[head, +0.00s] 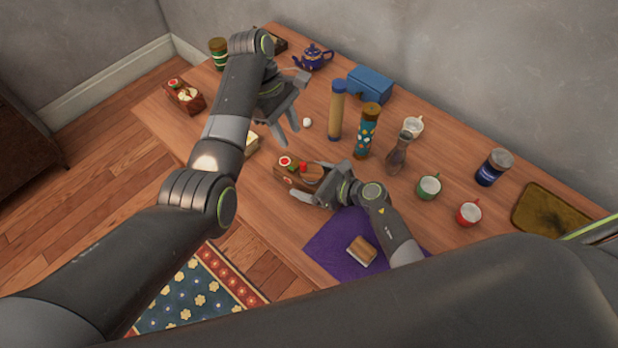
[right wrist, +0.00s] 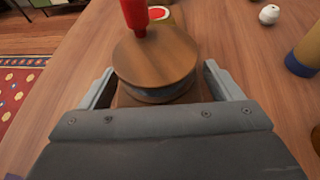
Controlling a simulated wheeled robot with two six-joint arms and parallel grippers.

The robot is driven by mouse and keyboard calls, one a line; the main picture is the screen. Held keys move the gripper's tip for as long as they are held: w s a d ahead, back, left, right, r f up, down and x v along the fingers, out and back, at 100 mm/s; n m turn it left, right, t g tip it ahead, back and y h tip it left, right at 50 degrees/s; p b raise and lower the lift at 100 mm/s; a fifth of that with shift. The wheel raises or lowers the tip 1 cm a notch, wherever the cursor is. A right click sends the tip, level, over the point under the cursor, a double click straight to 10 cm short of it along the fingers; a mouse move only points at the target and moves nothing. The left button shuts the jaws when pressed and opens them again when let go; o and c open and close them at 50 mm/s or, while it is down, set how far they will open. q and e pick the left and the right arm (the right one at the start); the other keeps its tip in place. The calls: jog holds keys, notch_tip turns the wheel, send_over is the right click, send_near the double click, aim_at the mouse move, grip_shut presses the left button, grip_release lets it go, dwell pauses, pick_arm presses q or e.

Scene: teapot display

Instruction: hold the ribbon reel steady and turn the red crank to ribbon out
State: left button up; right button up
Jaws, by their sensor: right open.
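The ribbon reel (head: 290,179) is a small wooden box near the table's front edge, with a red-and-white round mark at its left end. Its red crank (head: 303,167) shows as a small red knob; in the right wrist view the red crank handle (right wrist: 135,14) stands up from a round wooden disc (right wrist: 155,58). My right gripper (head: 318,182) is open at the reel's right end, with one finger on each side of the disc; I cannot tell whether they touch it. My left gripper (head: 290,136) is open and empty above the table, behind the reel.
A white egg-like thing (head: 307,122), a tan cylinder (head: 337,112) and a patterned tube (head: 368,132) stand behind the reel. Green (head: 429,187) and red (head: 468,213) mugs stand to the right. A purple mat (head: 330,245) lies in front. Another wooden box (head: 185,97) is far left.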

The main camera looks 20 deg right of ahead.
jog(key=shift+w+a+f, duration=0.1)
jog(key=shift+w+a, duration=0.1)
jog(key=shift+c, duration=0.4)
